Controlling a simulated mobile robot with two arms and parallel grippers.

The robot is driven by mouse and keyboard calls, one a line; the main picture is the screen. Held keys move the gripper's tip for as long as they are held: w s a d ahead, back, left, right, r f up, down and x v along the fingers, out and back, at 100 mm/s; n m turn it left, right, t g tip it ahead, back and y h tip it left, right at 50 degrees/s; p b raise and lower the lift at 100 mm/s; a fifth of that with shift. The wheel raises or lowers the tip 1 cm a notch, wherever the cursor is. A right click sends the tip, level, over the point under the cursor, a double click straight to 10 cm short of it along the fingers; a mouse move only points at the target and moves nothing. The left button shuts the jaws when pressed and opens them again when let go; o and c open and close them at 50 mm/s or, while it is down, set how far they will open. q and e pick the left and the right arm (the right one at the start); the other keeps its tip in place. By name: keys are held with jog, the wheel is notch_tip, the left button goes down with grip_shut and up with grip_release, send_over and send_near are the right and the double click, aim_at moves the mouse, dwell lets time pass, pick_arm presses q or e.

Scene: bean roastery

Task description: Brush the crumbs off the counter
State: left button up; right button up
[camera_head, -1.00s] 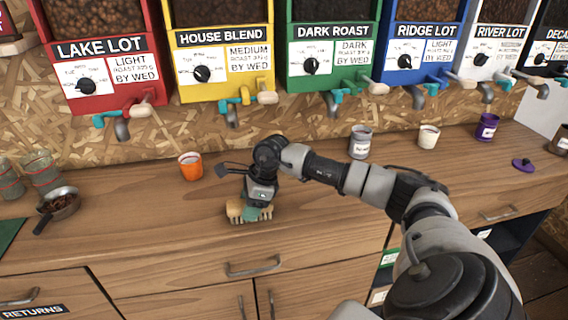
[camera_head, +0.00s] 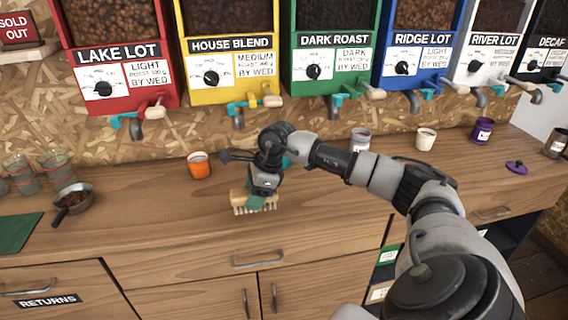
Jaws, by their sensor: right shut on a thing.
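My right gripper (camera_head: 262,189) reaches in from the right and is shut on a brush (camera_head: 241,201) with a pale wooden body, a green part and light bristles. The brush is at the front part of the wooden counter (camera_head: 330,222), bristles down; I cannot tell whether they touch the wood. No crumbs can be made out on the counter; any under the brush or gripper are hidden. My left gripper is not in view.
An orange cup (camera_head: 199,168) stands just behind and left of the brush. A pan with beans (camera_head: 73,199), glass jars (camera_head: 58,168) and a green mat (camera_head: 18,232) are at the left. Cups (camera_head: 425,140) and a purple lid (camera_head: 516,167) stand right. Bean dispensers (camera_head: 318,75) hang behind.

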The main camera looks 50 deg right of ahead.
jog(key=shift+r+p, duration=0.45)
jog(key=shift+r, duration=0.7)
